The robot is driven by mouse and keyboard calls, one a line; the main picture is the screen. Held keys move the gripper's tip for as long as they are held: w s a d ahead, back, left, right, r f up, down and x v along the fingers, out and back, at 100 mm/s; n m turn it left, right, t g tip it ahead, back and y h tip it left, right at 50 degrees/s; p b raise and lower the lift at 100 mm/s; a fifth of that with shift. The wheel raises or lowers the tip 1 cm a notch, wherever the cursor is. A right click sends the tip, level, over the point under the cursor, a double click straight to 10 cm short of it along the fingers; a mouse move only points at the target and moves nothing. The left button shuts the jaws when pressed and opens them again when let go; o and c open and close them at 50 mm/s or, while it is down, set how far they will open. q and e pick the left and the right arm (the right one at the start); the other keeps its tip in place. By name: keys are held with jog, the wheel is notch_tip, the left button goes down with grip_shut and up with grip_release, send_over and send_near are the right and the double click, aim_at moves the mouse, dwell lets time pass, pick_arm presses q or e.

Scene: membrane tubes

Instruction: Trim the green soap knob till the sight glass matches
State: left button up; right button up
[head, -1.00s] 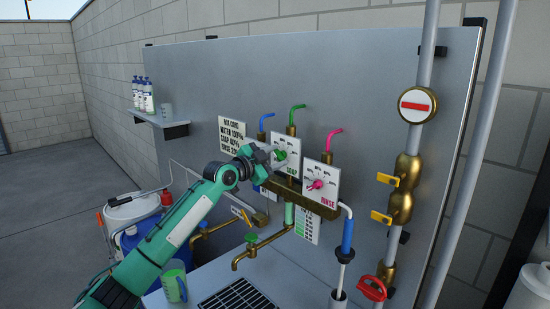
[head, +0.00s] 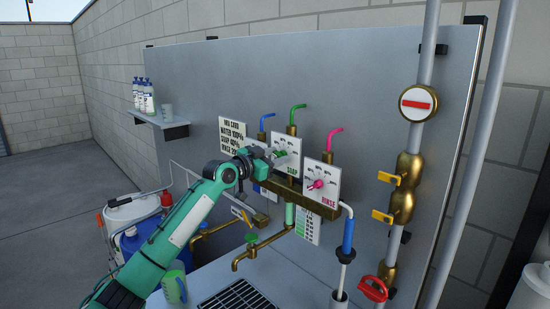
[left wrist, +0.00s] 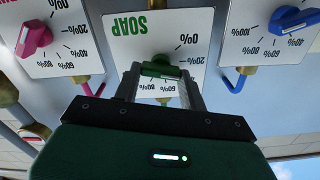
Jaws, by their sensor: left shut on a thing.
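The green soap knob (head: 281,158) sits on the middle dial plate, marked SOAP. My left gripper (head: 270,158) is at this plate with its fingers around the knob. In the left wrist view, the fingers (left wrist: 161,75) are shut on the green knob (left wrist: 160,67), and the plate appears upside down. The gripper hides part of the scale, so the exact setting is unclear. A green sight glass tube (head: 290,213) hangs below the soap dial. A card with green bands (head: 308,226) is beside it. My right gripper is not in view.
The pink rinse knob (head: 316,184) is right of the soap dial. The blue knob (left wrist: 290,18) shows in the left wrist view. A mix card (head: 232,134) hangs left on the panel. Brass taps (head: 255,247) and a drain grate (head: 240,297) are below.

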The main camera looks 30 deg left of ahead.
pick_arm(q)
jog(key=o, duration=1)
jog(key=shift+s, duration=0.1)
jog(key=shift+s+a+f+b, duration=0.15)
jog(key=shift+s+b, duration=0.1)
jog(key=shift+b, duration=0.05)
jog(key=b+v, duration=0.5)
jog(key=v, duration=0.8)
